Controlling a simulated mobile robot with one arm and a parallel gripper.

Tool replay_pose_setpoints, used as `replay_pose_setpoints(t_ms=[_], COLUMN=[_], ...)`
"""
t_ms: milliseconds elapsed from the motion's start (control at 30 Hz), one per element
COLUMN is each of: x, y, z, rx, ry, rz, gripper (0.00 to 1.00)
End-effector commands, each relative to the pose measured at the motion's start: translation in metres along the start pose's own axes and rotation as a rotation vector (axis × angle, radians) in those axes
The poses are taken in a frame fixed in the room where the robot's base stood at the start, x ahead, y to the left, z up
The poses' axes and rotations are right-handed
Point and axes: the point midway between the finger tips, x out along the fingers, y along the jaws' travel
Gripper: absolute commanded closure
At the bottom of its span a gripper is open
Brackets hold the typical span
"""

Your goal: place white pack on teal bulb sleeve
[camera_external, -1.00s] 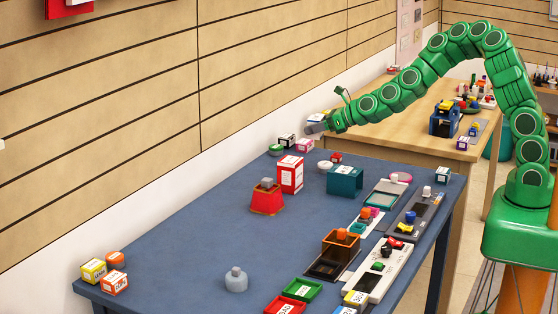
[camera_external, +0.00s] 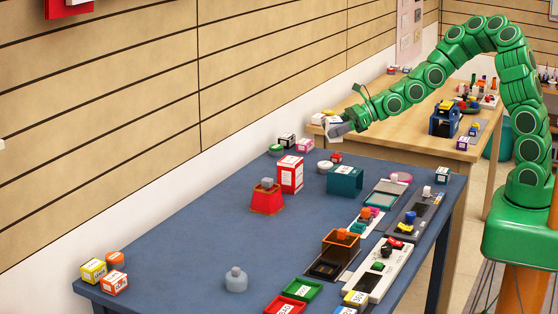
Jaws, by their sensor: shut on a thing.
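My gripper (camera_external: 334,128) is at the end of the green arm, above the far edge of the blue table. It is shut on a small white thing (camera_external: 333,121), which looks like the white pack; the fingers partly hide it. An open teal box with a white label (camera_external: 345,180), which looks like the teal bulb sleeve, stands on the blue table below and slightly right of the gripper. The gripper and pack are well apart from it.
A tall red-and-white box (camera_external: 290,174) and a red block with a grey top (camera_external: 267,198) stand left of the teal box. Small boxes (camera_external: 304,145) line the far edge. Trays and devices (camera_external: 385,268) crowd the right side. The blue table's (camera_external: 190,240) left middle is mostly clear.

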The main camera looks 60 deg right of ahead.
Motion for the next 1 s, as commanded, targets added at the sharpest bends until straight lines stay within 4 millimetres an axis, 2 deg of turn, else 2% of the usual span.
replay_pose_setpoints(t_ms=[200,500,1000], x=[-0.014,-0.025,-0.011], y=[0.023,0.039,0.041], z=[-0.006,-0.014,-0.053], rx=[-0.03,-0.056,-0.057], ry=[-0.002,-0.001,-0.001], rz=[0.078,0.136,0.143], gripper=[0.67,0.67,0.67])
